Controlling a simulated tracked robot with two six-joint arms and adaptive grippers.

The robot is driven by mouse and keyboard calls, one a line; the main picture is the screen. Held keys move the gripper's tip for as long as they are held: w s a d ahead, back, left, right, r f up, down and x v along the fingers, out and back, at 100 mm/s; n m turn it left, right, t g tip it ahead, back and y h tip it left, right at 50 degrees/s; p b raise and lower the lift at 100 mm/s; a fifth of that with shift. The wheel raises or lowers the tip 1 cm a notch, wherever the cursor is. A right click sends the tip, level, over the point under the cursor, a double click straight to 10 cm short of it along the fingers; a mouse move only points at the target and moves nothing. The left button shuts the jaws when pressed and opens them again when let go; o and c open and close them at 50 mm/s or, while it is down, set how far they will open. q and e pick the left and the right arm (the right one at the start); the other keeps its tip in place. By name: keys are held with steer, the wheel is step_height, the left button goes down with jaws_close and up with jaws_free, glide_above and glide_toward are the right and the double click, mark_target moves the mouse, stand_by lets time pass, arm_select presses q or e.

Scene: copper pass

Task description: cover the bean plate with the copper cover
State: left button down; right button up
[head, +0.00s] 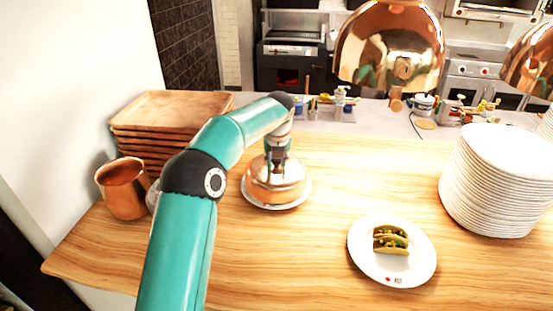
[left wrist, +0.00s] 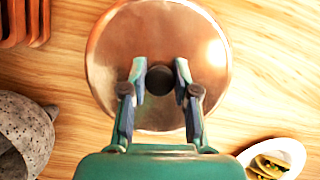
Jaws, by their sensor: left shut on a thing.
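The copper cover (head: 272,186) is a round, shiny dome with a dark knob on top. My left gripper (head: 277,160) comes down over it and is shut on the knob (left wrist: 160,80). In the head view the cover is level over a white plate (head: 302,200), whose rim shows at the front and right. Whether the cover rests on the plate or hangs just above it, I cannot tell. What is on that plate is hidden, so no beans show. In the left wrist view the cover (left wrist: 120,40) hides the plate. My right gripper is not in view.
A white plate with tacos (head: 370,262) lies to the right. A stack of white plates (head: 492,190) stands far right. Wooden trays (head: 165,110) and a copper jug (head: 122,190) are on the left. A copper lamp (head: 385,50) hangs above. The wood between the plates is clear.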

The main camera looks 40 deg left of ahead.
arm_select(q)
steer(key=shift+c, duration=1.2)
jaws_free()
steer(key=shift+r, duration=0.1)
steer(key=shift+r, duration=2.45)
steer(key=shift+f, duration=0.1)
